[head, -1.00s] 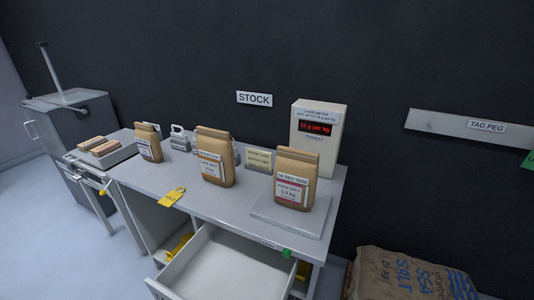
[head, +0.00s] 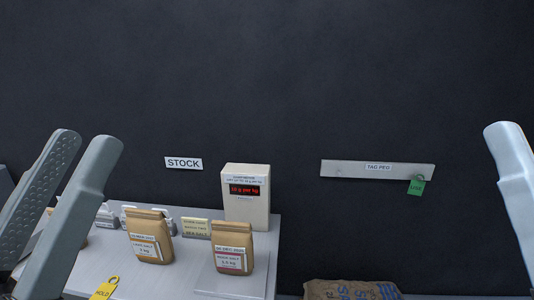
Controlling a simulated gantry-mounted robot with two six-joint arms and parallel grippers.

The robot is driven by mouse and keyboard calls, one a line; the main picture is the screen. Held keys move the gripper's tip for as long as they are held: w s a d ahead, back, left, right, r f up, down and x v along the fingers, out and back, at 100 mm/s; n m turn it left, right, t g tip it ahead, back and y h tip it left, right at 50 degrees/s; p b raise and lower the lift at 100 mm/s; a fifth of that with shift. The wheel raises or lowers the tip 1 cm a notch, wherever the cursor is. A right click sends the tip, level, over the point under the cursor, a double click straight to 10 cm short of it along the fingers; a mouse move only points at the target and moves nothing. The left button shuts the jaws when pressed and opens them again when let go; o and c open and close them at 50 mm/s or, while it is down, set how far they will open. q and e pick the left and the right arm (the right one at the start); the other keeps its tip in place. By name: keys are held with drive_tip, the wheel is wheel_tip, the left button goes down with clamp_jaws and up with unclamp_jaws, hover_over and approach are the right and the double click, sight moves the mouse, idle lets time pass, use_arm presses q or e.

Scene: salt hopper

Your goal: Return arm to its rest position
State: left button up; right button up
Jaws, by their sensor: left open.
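My left gripper (head: 82,165) stands upright at the left of the head view, its two fingers apart with nothing between them. It is in front of the bench's left part and hides some of what lies there. At the right edge one pale grey finger (head: 508,190) of my right gripper shows. The rest of that gripper is out of the frame, so its opening cannot be told.
Brown salt bags (head: 150,238) and (head: 233,247) stand on the grey bench (head: 190,270) before a white meter box (head: 246,190). A yellow tag (head: 105,288) lies at the front. A green tag (head: 416,187) hangs from the TAG PEG rail (head: 345,169). A sack (head: 350,290) is at the bottom.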

use_arm(q)
drive_tip(key=s+a+r+n+t+y, duration=0.1)
drive_tip(key=a+n+t+y, duration=0.1)
drive_tip(key=a+n+y, duration=0.3)
wheel_tip(320, 180, up, 38)
drive_tip(key=m+y+p, duration=0.1)
drive_tip(key=m+p, duration=0.1)
drive_tip(key=p, duration=3.6)
drive_tip(key=shift+d, duration=0.3)
drive_tip(key=shift+f, duration=0.2)
wheel_tip(320, 180, down, 58)
drive_tip(key=b, duration=5.8)
drive_tip(key=shift+r, duration=0.15)
drive_tip(key=shift+y, duration=0.4)
